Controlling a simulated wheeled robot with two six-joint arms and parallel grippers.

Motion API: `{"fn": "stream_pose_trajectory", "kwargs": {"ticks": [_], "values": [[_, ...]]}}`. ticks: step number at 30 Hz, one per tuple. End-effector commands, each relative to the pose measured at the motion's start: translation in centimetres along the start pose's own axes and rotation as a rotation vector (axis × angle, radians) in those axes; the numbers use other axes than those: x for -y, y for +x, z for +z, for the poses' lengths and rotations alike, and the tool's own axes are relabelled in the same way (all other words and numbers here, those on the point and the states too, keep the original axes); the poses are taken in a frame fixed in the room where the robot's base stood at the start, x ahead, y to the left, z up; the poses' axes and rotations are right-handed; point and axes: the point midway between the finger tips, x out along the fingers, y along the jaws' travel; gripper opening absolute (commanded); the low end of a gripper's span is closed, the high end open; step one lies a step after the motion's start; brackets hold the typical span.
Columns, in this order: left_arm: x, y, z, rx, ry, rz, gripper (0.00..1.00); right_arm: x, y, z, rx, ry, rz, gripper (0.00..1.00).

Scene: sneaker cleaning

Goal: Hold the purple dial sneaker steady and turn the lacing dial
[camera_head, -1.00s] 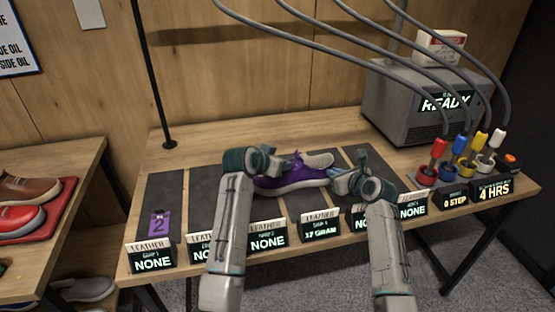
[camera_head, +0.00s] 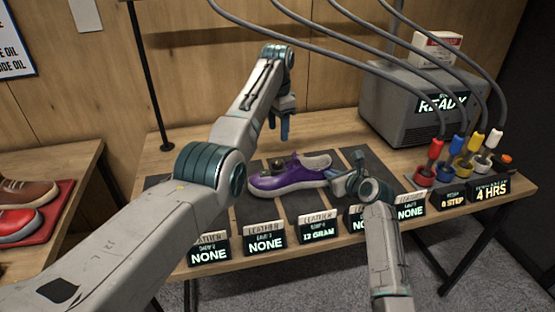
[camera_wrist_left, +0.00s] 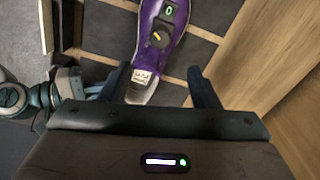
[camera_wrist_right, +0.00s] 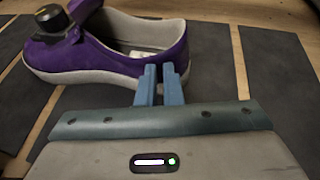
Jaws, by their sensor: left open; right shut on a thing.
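The purple sneaker (camera_head: 290,180) lies on a dark mat on the table, sole down, toe to the left. It also shows in the left wrist view (camera_wrist_left: 172,57) and right wrist view (camera_wrist_right: 105,66). Its black lacing dial (camera_wrist_left: 159,38) has a yellow mark, beside a small display reading 0; the dial also shows in the right wrist view (camera_wrist_right: 57,22). My right gripper (camera_head: 337,180) is shut on the sneaker's heel wall, as the right wrist view (camera_wrist_right: 160,70) shows. My left gripper (camera_head: 285,128) is open and empty, raised above and behind the sneaker, apart from it.
Several label stands (camera_head: 265,242) line the table's front edge. A grey machine (camera_head: 415,115) reading READY stands at the back right, with coloured plugs (camera_head: 435,148) and cables beside it. More shoes (camera_head: 18,222) sit on the left table.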

Motion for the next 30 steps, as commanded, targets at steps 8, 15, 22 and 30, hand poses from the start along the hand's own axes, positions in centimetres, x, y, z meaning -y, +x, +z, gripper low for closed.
{"fn": "stream_pose_trajectory", "kwargs": {"ticks": [8,15,22,30], "values": [[-0.2,2.0,0.3,0.024,0.006,0.011,0.56,0.0,0.0,0.0,0.0,0.0,0.001,0.0],[-0.2,6.9,0.4,0.024,0.005,0.012,0.56,0.0,0.0,0.0,0.0,0.0,0.001,0.0],[-0.2,10.4,0.5,0.022,0.005,0.009,0.56,0.0,0.0,0.0,0.0,0.0,0.001,0.0],[-0.2,11.6,0.5,0.02,0.005,0.008,0.56,0.0,0.0,0.0,0.0,0.0,0.001,0.0]]}}
